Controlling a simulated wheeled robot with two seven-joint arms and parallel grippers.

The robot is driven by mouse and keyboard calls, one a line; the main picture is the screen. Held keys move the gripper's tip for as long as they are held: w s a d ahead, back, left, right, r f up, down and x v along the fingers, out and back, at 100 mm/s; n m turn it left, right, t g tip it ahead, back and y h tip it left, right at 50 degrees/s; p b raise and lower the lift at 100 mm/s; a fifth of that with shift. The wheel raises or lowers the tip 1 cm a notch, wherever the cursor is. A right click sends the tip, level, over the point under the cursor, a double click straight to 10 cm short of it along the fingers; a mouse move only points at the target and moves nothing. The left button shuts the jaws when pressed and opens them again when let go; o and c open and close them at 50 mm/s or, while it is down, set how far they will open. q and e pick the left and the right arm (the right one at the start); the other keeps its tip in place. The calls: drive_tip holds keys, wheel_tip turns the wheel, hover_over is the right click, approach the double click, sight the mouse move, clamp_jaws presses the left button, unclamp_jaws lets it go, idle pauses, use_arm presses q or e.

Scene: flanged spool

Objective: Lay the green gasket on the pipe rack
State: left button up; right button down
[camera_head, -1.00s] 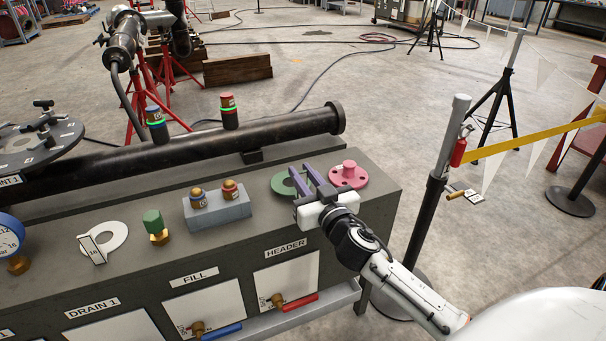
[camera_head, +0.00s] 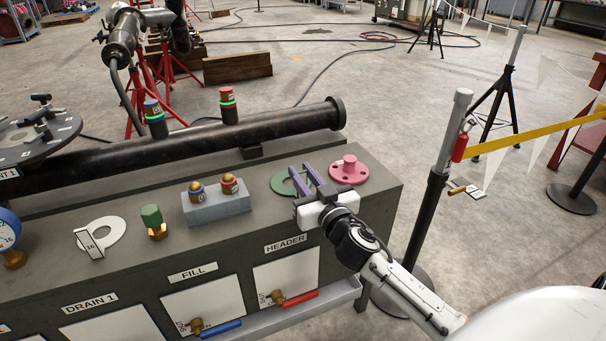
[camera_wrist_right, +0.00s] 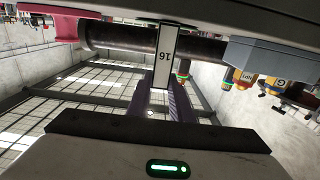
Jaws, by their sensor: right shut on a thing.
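The green gasket (camera_head: 283,184) lies flat near the right end of the bench top, a ring partly hidden by my right gripper. My right gripper (camera_head: 299,172) has purple fingers and reaches over the gasket from the front right. In the right wrist view, the fingers (camera_wrist_right: 164,96) are shut on a white tab marked 16 (camera_wrist_right: 163,55), with a thin green edge above it. A thick black pipe (camera_head: 190,147) runs along the back of the bench. No part is labelled as the pipe rack. My left gripper is out of view.
A grey block (camera_head: 217,208) with two brass-and-coloured fittings, a green-capped fitting (camera_head: 152,219) and a white ring gasket (camera_head: 108,233) stand to the left. Bare bench top lies between them.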

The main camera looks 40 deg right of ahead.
drive_tip(key=c, duration=1.5)
unclamp_jaws()
drive_tip(key=v, duration=1)
drive_tip(key=shift+s+a, duration=0.1)
drive_tip(key=s+a+f+n+g+y+p, duration=0.1)
drive_tip(key=s+a+f+g+y+p, duration=0.1)
drive_tip(key=s+a+f, duration=0.4)
drive_tip(key=s+a+f+n+g+y+p, duration=0.2)
drive_tip(key=s+a+f+g+p, duration=0.2)
drive_tip(key=s+a+f, duration=0.1)
drive_tip(key=s+a+f+n+g+y+p, duration=0.1)
drive_tip(key=s+a+f+g+y+p, duration=0.1)
drive_tip(key=s+a+f, duration=0.4)
drive_tip(key=shift+s+a+f+n+g+y+p, duration=0.1)
drive_tip(key=shift+a+f+n+g+p, duration=0.1)
drive_tip(key=shift+a, duration=0.35)
drive_tip(key=shift+s+a+f+n+g+y+p, duration=0.1)
drive_tip(key=shift+s+a+g+p, duration=0.05)
drive_tip(key=shift+a, duration=0.45)
drive_tip(key=shift+s+a+f+n+g+y+p, duration=0.1)
drive_tip(key=shift+a+f+g+p, duration=0.1)
drive_tip(key=shift+a, duration=0.35)
